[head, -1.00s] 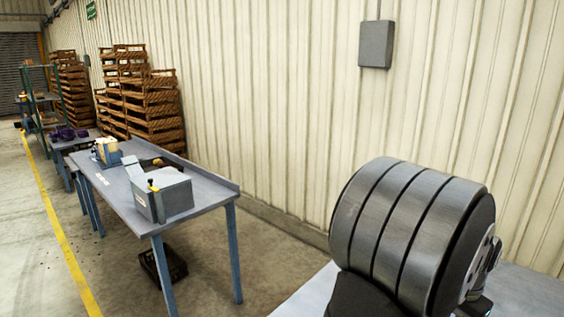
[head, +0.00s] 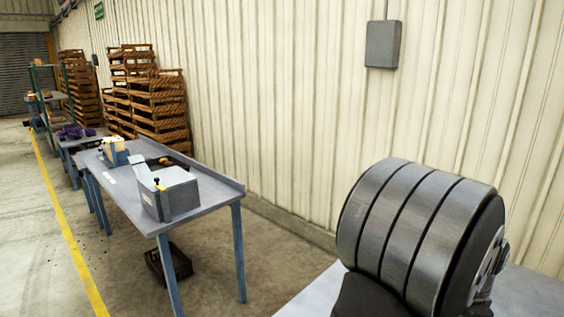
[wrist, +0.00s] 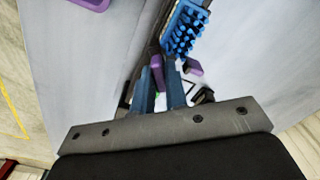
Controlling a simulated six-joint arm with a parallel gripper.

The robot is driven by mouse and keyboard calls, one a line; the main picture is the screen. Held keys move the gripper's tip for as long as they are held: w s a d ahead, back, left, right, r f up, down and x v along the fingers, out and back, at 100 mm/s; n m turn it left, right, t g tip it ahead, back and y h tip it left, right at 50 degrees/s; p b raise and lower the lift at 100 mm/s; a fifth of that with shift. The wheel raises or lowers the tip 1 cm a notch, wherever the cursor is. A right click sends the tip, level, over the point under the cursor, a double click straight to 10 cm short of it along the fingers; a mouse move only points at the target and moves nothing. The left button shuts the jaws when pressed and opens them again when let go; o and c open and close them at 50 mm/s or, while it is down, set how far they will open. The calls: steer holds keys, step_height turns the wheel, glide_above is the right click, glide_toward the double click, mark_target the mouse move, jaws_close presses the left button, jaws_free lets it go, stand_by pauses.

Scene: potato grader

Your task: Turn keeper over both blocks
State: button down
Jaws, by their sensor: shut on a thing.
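In the wrist view, the two blue fingers of my gripper (wrist: 160,88) are close together, with a small purple piece (wrist: 157,70) at their tips. My gripper is shut on this piece. I cannot tell for sure whether it is the keeper. A second purple piece (wrist: 193,67) lies just right of the fingertips. A blue block with rows of studs (wrist: 185,30) is just beyond them, at the upper right. The fingers and the tilted view hide how these parts meet. The head view does not show my gripper.
In the wrist view, another purple item (wrist: 90,3) lies at the upper left on the grey tabletop (wrist: 80,60), which is mostly clear. In the head view, a separate bench (head: 215,200) bears a grey box (head: 172,198). Crate stacks (head: 158,105) stand along the wall.

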steer(key=c, duration=1.8)
jaws_free()
steer(key=shift+c, duration=0.2)
steer(key=shift+r, duration=2.5)
steer(key=shift+r, duration=0.95)
steer(key=shift+f, duration=3.45)
jaws_close()
